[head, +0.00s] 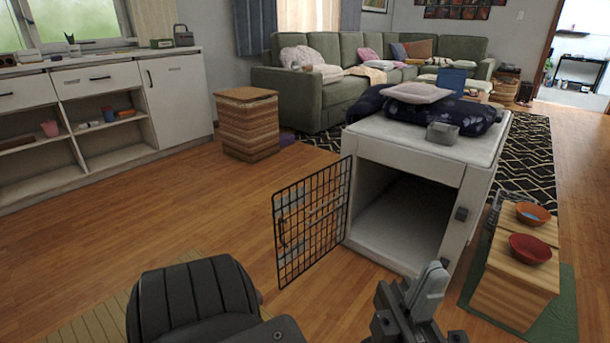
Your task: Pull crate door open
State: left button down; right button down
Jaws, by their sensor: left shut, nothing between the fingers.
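The white crate (427,133) stands on the wood floor right of centre, its dark front opening facing me. Its black wire-grid door (313,222) is hinged at the left side of the opening and stands swung wide open, out to the left. A small dark latch piece (461,213) is on the right front post. My left gripper (431,283) is shut and empty, low in the head view, in front of the opening's lower right. It appears apart from the door. My right gripper is not in view.
A wooden stand with a red bowl (530,248) and an orange bowl (532,212) is on a green mat (556,322) at the right. A striped basket (248,125) stands behind left. Floor left of the door is clear.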

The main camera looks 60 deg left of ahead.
aim_at(285, 203)
jog(key=u, duration=0.3)
jog(key=i, duration=1.15)
jog(key=u, duration=1.55)
jog(key=i, duration=0.2)
jog(key=u, duration=0.05)
